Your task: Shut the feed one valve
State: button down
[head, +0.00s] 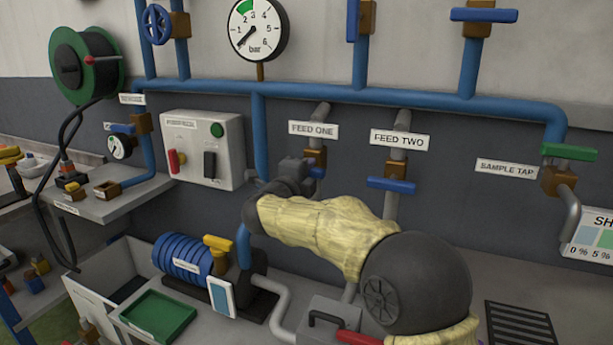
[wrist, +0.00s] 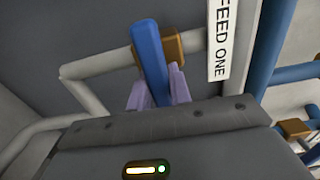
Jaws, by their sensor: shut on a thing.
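The feed one valve has a brass body (head: 314,158) on a grey pipe, just below the FEED ONE label (head: 313,129). In the wrist view, its blue lever (wrist: 149,52) stands out from the brass body (wrist: 173,43) and lies roughly crosswise to the pipe. My gripper (wrist: 158,93) is shut on the lever's near end, with a pale purple finger on each side.
To the right, the feed two valve's blue lever (head: 391,185) lies across its pipe, close to my arm. A pump box (head: 202,150) is on the wall at left.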

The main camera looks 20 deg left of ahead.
jog(key=shift+f, duration=0.25)
jog(key=c, duration=1.3)
grip_release()
jog(key=shift+r, duration=0.1)
jog(key=shift+s+a+r, duration=0.1)
jog(key=shift+s, duration=0.15)
jog(key=s, duration=1.1)
jog(key=s+a, duration=0.1)
jog(key=s, duration=0.4)
jog(key=shift+s+a+b, duration=0.1)
jog(key=shift+s+b, duration=0.25)
jog(key=shift+s, duration=0.05)
